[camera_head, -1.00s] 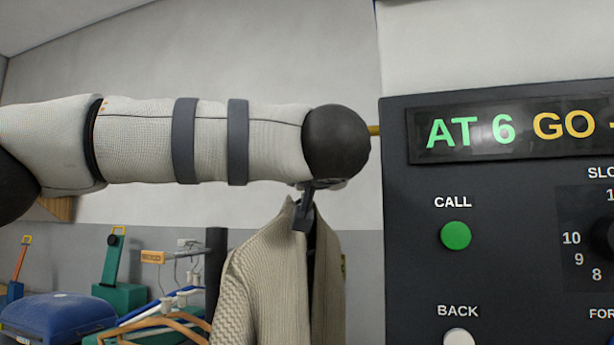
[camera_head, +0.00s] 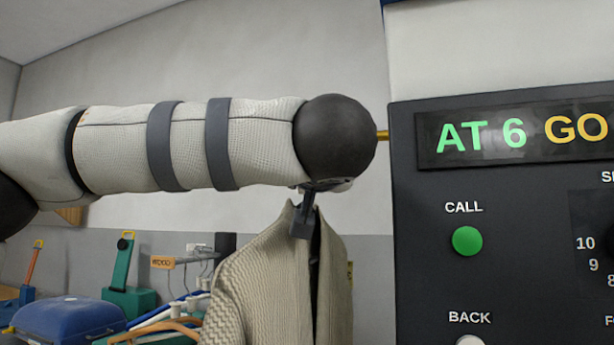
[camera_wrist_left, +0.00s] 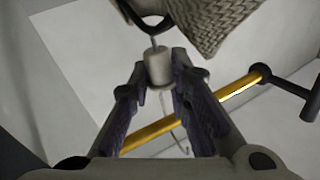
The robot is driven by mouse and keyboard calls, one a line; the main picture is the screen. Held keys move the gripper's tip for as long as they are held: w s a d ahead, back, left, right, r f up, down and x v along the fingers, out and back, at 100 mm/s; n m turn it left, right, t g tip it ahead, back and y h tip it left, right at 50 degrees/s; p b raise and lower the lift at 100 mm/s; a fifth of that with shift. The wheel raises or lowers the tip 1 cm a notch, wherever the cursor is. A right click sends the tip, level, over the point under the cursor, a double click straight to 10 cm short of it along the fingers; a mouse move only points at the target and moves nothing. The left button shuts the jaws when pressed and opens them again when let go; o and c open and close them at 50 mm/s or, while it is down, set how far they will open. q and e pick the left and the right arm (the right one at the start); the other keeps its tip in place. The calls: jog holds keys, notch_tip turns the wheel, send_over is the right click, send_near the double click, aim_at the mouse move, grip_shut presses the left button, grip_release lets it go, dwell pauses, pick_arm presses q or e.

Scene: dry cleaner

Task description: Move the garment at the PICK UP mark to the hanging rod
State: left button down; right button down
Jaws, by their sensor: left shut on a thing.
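A beige knitted garment (camera_head: 265,285) hangs below my left arm in the head view. My left gripper (camera_head: 303,225) is at its collar, mostly hidden behind the wrist. In the left wrist view, my left gripper (camera_wrist_left: 158,85) is shut on a pale cylindrical piece (camera_wrist_left: 158,66) at the top of the hanger, and the knit (camera_wrist_left: 215,22) shows beyond it. A brass-coloured rod (camera_wrist_left: 240,88) runs diagonally behind the fingers, apart from the garment. In the head view, a short brass rod end (camera_head: 383,135) shows beside the wrist. The PICK UP mark and my right gripper are not in view.
A dark control panel (camera_head: 430,270) stands close at the right, with a lit display (camera_head: 515,135) reading "AT 6 GO" and a green CALL button (camera_head: 467,241). At lower left are a blue case (camera_head: 68,318) and several hangers (camera_head: 165,325).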

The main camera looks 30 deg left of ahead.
pick_arm(q)
jog(key=shift+f, duration=1.55)
jog(key=shift+f, duration=0.2)
jog(key=c, duration=1.4)
grip_release()
jog(key=shift+d, duration=0.1)
jog(key=v, duration=1.2)
